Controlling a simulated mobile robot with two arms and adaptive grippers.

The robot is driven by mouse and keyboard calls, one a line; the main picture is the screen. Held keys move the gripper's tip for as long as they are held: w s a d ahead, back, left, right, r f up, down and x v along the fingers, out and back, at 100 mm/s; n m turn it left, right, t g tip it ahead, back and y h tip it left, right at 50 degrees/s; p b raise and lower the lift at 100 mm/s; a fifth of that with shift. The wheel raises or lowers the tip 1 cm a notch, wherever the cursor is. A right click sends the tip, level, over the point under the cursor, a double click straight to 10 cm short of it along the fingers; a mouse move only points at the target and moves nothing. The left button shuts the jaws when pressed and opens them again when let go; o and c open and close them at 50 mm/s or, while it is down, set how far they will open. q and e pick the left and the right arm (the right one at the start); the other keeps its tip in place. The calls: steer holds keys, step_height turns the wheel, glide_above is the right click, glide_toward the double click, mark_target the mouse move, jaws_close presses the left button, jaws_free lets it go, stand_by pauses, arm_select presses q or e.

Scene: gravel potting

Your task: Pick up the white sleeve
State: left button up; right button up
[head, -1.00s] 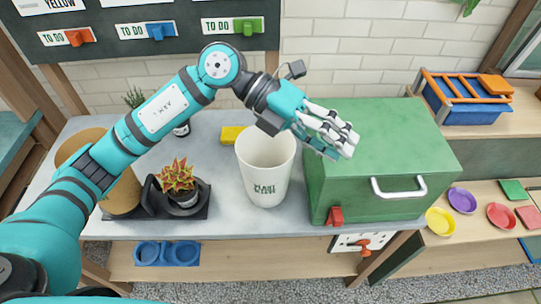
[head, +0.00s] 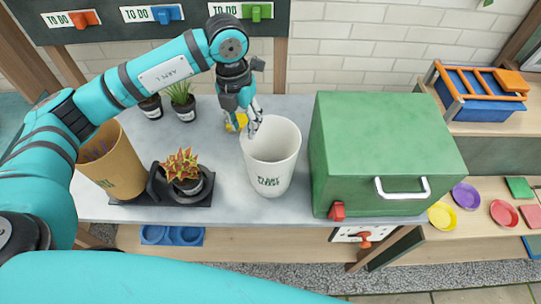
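The white sleeve (head: 270,165) is a tall, open-topped, tapered cup with green lettering. It stands upright on the grey worktop (head: 228,203), left of the green box. My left gripper (head: 244,126) points down at the sleeve's back left rim. Its fingers look apart, with nothing seen between them. I cannot tell whether a finger touches the rim. My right gripper is not in view.
The green box (head: 385,150) stands close on the right. A yellow object (head: 236,123) is partly hidden behind my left fingers. A potted succulent (head: 182,168) on a black stand and a tan container (head: 115,165) are to the left.

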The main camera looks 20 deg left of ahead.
mark_target(246, 142)
arm_select(q)
steer(key=shift+d+f, duration=0.1)
steer(key=shift+f, duration=0.6)
steer(key=f, duration=0.1)
steer(key=f+p, duration=0.2)
steer(key=f, duration=0.1)
steer(key=shift+s, duration=0.25)
steer(key=shift+d+f+p, duration=0.1)
steer(key=shift+f+p, duration=0.2)
steer(key=shift+f, duration=0.4)
jaws_close()
